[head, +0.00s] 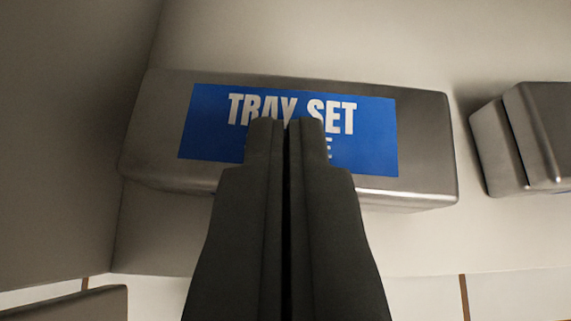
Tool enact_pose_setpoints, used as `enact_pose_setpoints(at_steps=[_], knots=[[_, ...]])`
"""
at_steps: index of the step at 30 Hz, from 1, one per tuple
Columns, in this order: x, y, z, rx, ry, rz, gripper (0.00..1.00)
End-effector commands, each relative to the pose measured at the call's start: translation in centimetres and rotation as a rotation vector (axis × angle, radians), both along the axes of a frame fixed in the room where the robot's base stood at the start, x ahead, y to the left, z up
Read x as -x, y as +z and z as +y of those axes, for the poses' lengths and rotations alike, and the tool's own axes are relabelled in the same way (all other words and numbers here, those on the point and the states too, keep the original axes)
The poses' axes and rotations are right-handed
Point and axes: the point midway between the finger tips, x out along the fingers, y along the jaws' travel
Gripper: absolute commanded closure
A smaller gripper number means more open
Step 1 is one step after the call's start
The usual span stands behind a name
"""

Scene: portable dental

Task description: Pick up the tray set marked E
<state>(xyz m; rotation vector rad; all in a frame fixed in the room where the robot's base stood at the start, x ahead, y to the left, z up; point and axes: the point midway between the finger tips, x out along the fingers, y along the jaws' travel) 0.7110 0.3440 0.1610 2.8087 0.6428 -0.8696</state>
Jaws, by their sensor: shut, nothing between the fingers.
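The tray set (425,150) is a silver metal box with rounded edges, in the upper middle of the head view. Its blue label (215,118) reads "TRAY SET" in white, with an "E" at the end of a second line. The rest of that line is hidden behind my fingers. My gripper (288,124) is shut and empty, its dark fingers reaching up from the bottom of the view. The fingertips overlap the label in the picture. I cannot tell whether they touch the box.
A second metal box (535,135) stands at the right edge, with a gap between it and the tray set. A pale wall (75,130) rises close on the left. The pale surface (300,35) behind the box is clear. A grey object (65,305) shows at the lower left.

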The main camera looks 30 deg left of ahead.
Motion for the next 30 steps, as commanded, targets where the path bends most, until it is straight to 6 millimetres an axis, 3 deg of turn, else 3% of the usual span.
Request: enact_pose_setpoints(at_steps=[2, 9, 21, 30], knots=[[-1.0, 0.0, 0.5, -0.001, 0.000, -0.002, 1.00], [-0.8, -1.5, 0.4, 0.000, 0.000, 0.001, 1.00], [-0.5, -2.0, 0.2, 0.003, 0.000, 0.007, 1.00], [3.5, -2.2, -1.7, 0.009, 0.001, 0.016, 1.00]])
